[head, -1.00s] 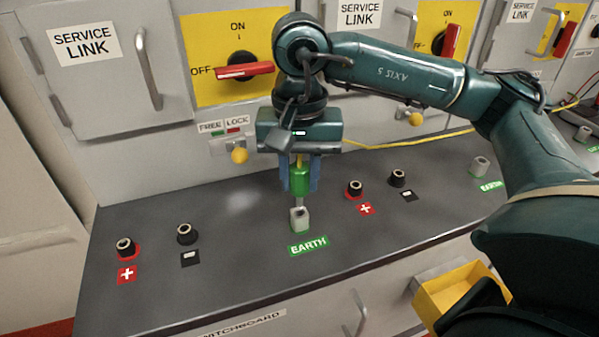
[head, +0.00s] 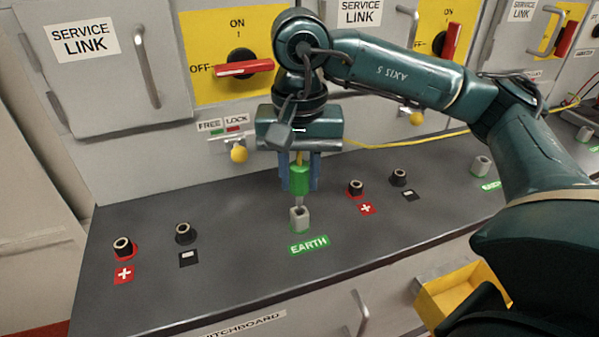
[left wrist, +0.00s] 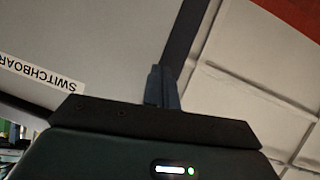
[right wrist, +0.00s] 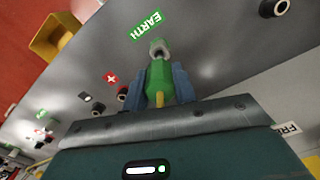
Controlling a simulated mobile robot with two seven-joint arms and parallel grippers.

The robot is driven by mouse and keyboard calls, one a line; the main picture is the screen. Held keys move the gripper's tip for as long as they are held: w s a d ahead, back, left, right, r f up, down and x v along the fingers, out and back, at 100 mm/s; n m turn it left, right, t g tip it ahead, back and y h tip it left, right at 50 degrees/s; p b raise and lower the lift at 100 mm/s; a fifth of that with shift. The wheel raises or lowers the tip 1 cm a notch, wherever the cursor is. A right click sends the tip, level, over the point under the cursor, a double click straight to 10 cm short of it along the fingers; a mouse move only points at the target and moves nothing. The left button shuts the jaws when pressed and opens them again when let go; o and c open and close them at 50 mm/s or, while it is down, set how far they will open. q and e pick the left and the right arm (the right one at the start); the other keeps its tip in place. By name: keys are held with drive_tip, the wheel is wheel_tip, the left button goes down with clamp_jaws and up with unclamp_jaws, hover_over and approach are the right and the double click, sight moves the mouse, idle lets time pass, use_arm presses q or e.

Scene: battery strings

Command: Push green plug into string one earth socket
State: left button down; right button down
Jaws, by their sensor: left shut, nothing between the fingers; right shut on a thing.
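The green plug (head: 300,181) is held upright by my right gripper (head: 299,185), which is shut on it. The plug's metal pin points down at the grey earth socket (head: 299,219) behind the green EARTH label (head: 309,245). The pin's tip is at the socket's mouth; I cannot tell how deep it sits. In the right wrist view the green plug (right wrist: 158,78) lies between the blue fingers, lined up with the earth socket (right wrist: 158,48). My left gripper (left wrist: 160,86) is shut and empty, seen only in the left wrist view, away from the sockets.
Red-marked (head: 124,248) and black-marked (head: 185,234) sockets stand to the left; another such pair (head: 356,188) stands to the right. A yellow cable (head: 410,139) runs along the panel. Yellow knobs (head: 238,154) stick out behind. A yellow bin (head: 455,291) is at the front right.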

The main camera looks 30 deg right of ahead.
sight(299, 194)
use_arm(q)
drive_tip(key=shift+f, duration=0.2)
use_arm(e)
drive_tip(key=shift+f, duration=0.15)
use_arm(q)
drive_tip(key=shift+f+b, duration=0.3)
drive_tip(key=shift+b, duration=0.15)
use_arm(e)
drive_tip(key=shift+f, duration=0.35)
